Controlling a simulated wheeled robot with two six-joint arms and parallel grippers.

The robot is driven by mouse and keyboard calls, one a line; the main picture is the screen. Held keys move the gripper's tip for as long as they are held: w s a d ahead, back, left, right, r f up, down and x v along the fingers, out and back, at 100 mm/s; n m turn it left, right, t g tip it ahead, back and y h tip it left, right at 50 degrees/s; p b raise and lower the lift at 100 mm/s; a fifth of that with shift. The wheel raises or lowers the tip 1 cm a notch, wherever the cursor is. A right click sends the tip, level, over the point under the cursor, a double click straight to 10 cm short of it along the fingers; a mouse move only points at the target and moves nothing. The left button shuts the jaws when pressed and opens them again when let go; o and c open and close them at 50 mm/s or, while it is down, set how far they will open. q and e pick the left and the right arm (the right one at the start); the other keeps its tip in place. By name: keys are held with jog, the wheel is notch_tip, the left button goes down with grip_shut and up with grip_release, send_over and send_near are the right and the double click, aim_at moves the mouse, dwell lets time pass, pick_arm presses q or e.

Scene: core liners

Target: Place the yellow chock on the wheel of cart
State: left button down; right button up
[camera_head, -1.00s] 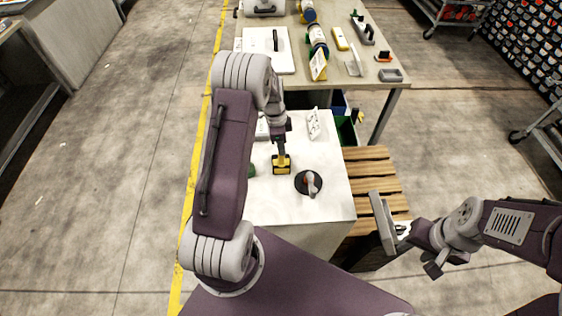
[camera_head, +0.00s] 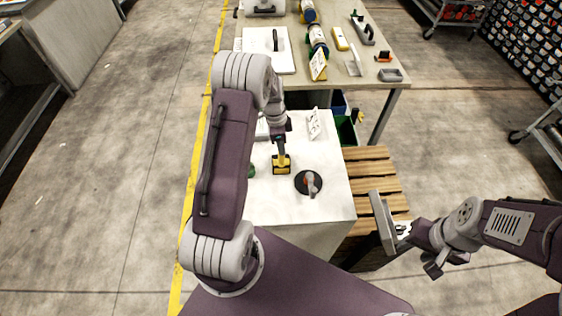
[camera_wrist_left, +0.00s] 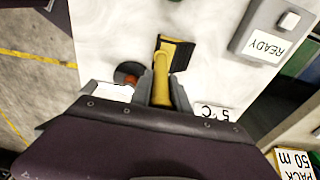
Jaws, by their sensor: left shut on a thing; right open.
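The yellow chock (camera_head: 281,164), yellow with black parts, is over the white tabletop. My left gripper (camera_head: 281,148) is shut on its upper yellow part. In the left wrist view, the chock (camera_wrist_left: 161,75) shows between the two grey fingers of the left gripper (camera_wrist_left: 160,92). I cannot tell whether the chock touches the tabletop. My right gripper (camera_head: 404,231) is open, beside the slatted wooden bench. A wheeled cart (camera_head: 449,14) stands at the upper right with a wheel (camera_head: 429,33) on the floor. Another wheel (camera_head: 516,137) shows at the right edge.
A black disc with a grey handle (camera_head: 309,183) lies just right of the chock. A white sign (camera_head: 314,124) stands behind. A slatted wooden bench (camera_head: 372,178) is to the right. A long worktable (camera_head: 350,75) with several items is farther back. The floor between the worktable and right-hand cart is clear.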

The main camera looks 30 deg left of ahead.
pick_arm(q)
jog(key=shift+r, duration=0.1)
dwell(0.3)
jog(key=w+d+r+b, duration=0.1)
jog(key=d+r, duration=1)
jog(key=shift+d+b, duration=0.3)
jog(key=shift+d, duration=0.05)
